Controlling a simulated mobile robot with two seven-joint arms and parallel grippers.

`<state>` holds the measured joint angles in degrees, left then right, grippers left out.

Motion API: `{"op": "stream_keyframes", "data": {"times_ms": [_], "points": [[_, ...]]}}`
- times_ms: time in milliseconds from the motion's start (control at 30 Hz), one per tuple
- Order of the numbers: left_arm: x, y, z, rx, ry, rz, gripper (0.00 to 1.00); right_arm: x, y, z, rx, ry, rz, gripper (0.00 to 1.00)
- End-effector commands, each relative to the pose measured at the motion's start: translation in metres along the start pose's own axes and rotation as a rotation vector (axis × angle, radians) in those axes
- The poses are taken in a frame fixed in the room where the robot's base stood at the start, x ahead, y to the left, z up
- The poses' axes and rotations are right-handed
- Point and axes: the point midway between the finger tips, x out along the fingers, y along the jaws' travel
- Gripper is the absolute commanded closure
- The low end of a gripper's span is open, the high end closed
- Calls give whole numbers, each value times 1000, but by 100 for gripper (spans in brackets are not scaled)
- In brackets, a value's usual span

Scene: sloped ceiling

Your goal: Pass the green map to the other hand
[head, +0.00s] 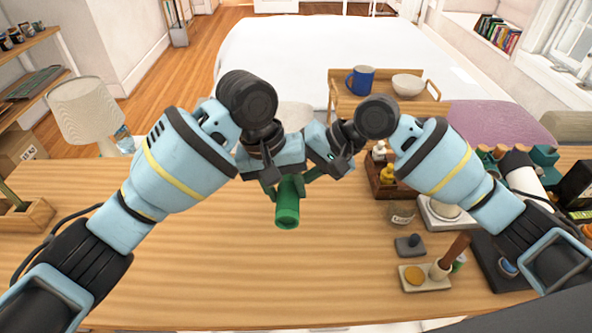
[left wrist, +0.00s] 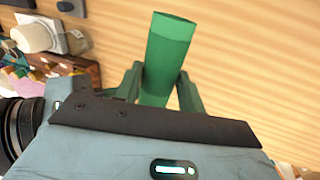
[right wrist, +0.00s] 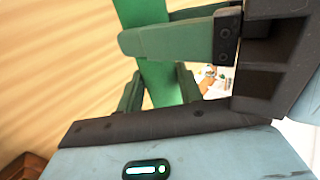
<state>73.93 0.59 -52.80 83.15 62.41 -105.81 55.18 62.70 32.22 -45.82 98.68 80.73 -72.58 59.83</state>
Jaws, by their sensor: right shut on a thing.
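The green map (head: 287,205) is a rolled green tube between my two grippers, above the table, with its near end pointing toward the head camera. My left gripper (head: 268,187) has its fingers on both sides of the tube, closed against it. In the left wrist view the map (left wrist: 167,55) runs up between the fingers (left wrist: 160,88). My right gripper (right wrist: 158,88) is shut on the same map (right wrist: 157,80), farther along it. In the right wrist view the left gripper's fingers cross the tube. The tube's middle is partly hidden by the grippers.
The wooden table (head: 200,265) is clear in its middle and left. A lamp (head: 90,110) stands at the left.

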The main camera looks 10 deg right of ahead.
Motion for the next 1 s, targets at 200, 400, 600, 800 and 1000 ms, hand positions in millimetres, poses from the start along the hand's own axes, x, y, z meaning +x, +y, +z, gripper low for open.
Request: {"op": "stream_keyframes", "data": {"times_ms": [200, 400, 600, 800, 1000], "points": [[0, 0, 0, 0, 0, 0, 39, 0, 0, 0, 0, 1, 0, 86], [0, 0, 0, 0, 0, 0, 39, 0, 0, 0, 0, 1, 0, 86], [-15, 0, -1, 0, 3, 1, 39, 0, 0, 0, 0, 1, 0, 86], [-53, 1, 0, 1, 5, 1, 39, 0, 0, 0, 0, 1, 0, 86], [-91, 0, -1, 1, 4, -1, 39, 0, 0, 0, 0, 1, 0, 86]]}}
